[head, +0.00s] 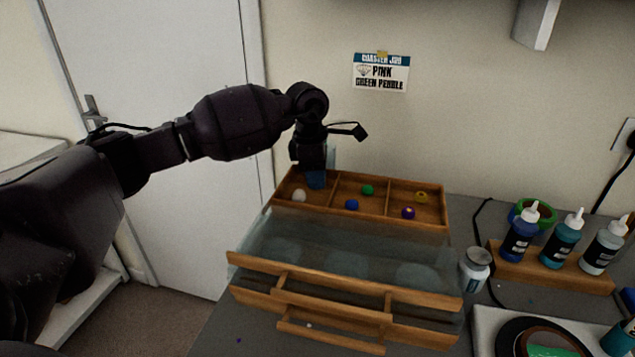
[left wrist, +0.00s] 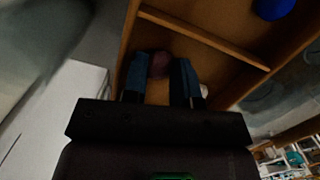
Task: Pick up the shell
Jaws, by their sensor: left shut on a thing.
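My left gripper (head: 315,181) reaches down into the left compartment of the wooden tray (head: 358,219), its blue fingertips low in it. In the left wrist view the left gripper (left wrist: 163,78) is shut on a dark pinkish, rounded thing, which looks like the shell (left wrist: 160,64). It is too dark to make out its details, and the fingers hide it in the head view. A small white piece (head: 299,195) lies in the same compartment, close beside the fingers. It also shows at the finger's edge in the left wrist view (left wrist: 204,90). My right gripper is not in view.
The middle compartment holds a green piece (head: 367,189) and a blue piece (head: 351,204). The right one holds a yellow ring (head: 421,197) and a purple piece (head: 408,213). A clear sheet and wooden rails stand in front. A jar (head: 475,269) and bottles (head: 520,236) stand right.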

